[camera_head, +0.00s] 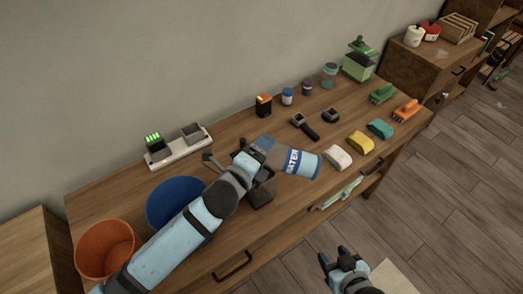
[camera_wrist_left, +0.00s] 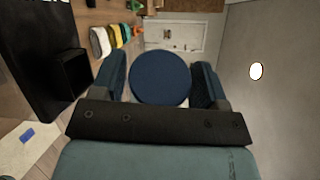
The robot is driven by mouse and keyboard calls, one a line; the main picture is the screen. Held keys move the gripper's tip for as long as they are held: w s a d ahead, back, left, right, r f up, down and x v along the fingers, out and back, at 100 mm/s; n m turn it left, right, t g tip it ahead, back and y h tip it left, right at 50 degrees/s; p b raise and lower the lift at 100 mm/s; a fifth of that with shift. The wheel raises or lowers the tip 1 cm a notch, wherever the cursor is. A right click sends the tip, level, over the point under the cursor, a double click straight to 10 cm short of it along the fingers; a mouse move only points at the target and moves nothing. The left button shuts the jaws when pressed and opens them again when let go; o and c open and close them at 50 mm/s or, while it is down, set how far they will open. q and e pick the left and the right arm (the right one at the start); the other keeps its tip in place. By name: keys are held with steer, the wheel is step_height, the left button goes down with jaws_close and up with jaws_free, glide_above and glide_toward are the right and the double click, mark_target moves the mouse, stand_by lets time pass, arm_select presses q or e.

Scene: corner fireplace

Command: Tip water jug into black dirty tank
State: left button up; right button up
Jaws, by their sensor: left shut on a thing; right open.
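The water jug (camera_head: 302,163), a translucent cylinder with a blue band reading WATER, lies tilted nearly on its side above the table. My left gripper (camera_head: 270,152) is shut on it near its left end. In the left wrist view the jug shows as a round dark blue face (camera_wrist_left: 160,78) between the two fingers. The black dirty tank (camera_head: 262,191) stands on the table just below my left gripper, partly hidden by my arm. A dark box that looks like it shows at the left of the left wrist view (camera_wrist_left: 72,73). My right gripper (camera_head: 338,259) is open and empty in front of the table.
A charger (camera_head: 178,147) sits at the back. White (camera_head: 338,156), yellow and teal cloths lie right of the jug. Small jars and tools stand behind.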

arm_select(q)
steer(key=shift+f, duration=0.1)
steer(key=shift+f+n+b, duration=0.2)
steer(key=shift+n+b, duration=0.2)
steer(key=shift+b, duration=0.15)
stand_by(0.4)
steer(key=shift+f+n+h+b, duration=0.3)
steer(key=shift+f+b, duration=0.05)
steer(key=shift+b, duration=0.15)
stand_by(0.4)
steer(key=shift+f+n+t+b, duration=0.3)
steer(key=shift+n+b, duration=0.1)
steer(key=shift+b, duration=0.15)
